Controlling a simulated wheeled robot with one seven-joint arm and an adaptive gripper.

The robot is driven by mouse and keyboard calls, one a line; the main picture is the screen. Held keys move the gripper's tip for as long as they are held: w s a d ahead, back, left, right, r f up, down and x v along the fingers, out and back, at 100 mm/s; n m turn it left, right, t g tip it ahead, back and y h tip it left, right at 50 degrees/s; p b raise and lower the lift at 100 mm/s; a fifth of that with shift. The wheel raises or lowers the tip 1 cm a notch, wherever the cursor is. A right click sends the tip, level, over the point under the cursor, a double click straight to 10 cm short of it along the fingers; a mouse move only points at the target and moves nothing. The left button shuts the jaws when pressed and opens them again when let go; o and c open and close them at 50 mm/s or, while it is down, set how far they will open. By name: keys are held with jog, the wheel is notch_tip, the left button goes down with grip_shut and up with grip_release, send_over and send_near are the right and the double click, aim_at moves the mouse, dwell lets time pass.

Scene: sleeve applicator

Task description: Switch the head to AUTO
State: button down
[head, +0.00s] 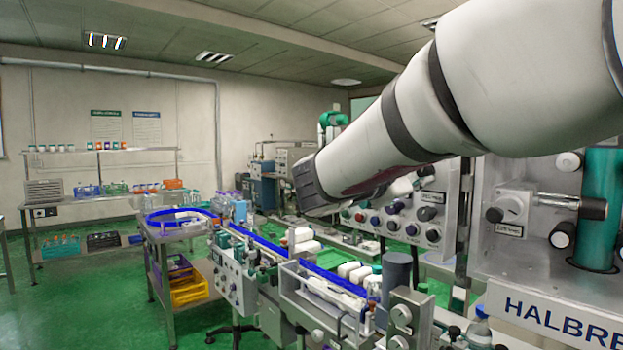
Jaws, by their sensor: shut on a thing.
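In the head view, a grey control panel (407,228) with several dark, red and blue knobs stands behind my arm. A dark knob (427,213) sits on it below a small label. Nearer, on the right, a metal block carries a round knob (511,208) above another small label (509,230). I cannot read the labels, and no AUTO mark is legible. My white arm crosses from the upper right to the middle and hides the top of the panel. I cannot make out my gripper's fingers or what is between them.
A conveyor with blue rails (262,241) carries white items in front of the panel. The HALBRE-lettered machine plate (560,318) and a green column (601,211) fill the right. A round table (178,222) stands left. Green floor (95,300) is open at left.

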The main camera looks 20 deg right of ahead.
jog(key=shift+f+m+b, duration=0.1)
jog(key=shift+m+b, duration=2.3)
jog(key=shift+m, duration=0.8)
jog(key=c, duration=1.4)
grip_release()
jog(key=v, duration=1.2)
